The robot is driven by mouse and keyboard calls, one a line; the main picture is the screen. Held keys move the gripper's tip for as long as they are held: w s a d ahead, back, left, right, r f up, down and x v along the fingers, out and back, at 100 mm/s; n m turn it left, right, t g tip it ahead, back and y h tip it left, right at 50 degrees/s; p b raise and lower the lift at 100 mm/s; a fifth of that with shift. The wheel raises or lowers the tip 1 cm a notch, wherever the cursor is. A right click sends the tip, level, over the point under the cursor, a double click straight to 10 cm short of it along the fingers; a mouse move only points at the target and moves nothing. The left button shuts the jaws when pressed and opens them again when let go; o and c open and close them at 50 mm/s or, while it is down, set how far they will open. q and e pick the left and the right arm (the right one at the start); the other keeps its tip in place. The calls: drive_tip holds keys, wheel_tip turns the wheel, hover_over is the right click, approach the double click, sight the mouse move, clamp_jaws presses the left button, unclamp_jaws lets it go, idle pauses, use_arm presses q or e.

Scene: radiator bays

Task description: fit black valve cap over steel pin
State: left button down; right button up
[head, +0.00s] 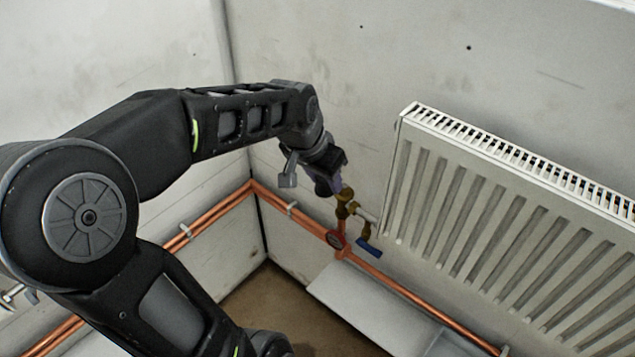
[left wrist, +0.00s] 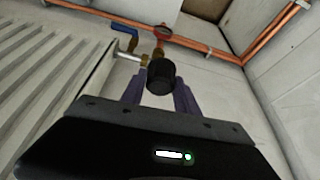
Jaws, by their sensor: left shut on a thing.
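My left gripper (head: 333,188) reaches in above the brass valve (head: 345,203) at the radiator's near left side. In the left wrist view, the black valve cap (left wrist: 160,77) sits between the two purple-grey fingers (left wrist: 159,92), which are shut on it. The cap overlaps the brass valve (left wrist: 146,60) behind it in that view; I cannot tell whether they touch. The steel pin is hidden in both views. In the head view I cannot make out the cap at the fingertips. My right gripper is not in view.
The white radiator (head: 500,190) stands right of the valve. A blue lever (head: 369,249) hangs below it, and a red round part (head: 336,239) sits on the copper pipe (head: 425,303) along the wall. A pale panel (head: 370,310) lies below. The wall above is bare.

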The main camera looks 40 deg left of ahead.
use_arm(q)
approach(345, 185)
wheel_tip(345, 185, down, 2)
drive_tip(key=w, duration=0.1)
drive_tip(key=w+f, duration=0.1)
drive_tip(key=w, duration=0.1)
drive_tip(key=shift+a+f+b, duration=0.15)
drive_tip(key=shift+f+b, duration=0.1)
drive_tip(key=shift+b, duration=0.15)
drive_tip(key=b+x, duration=0.2)
drive_tip(key=shift+f, duration=0.3)
drive_tip(key=shift+r+p, duration=0.4)
drive_tip(key=shift+f+b, duration=1.5)
drive_tip(key=shift+f, duration=0.05)
idle(0.8)
drive_tip(key=c, duration=0.8)
unclamp_jaws()
drive_tip(key=shift+c, duration=0.2)
drive_tip(key=shift+o, duration=0.2)
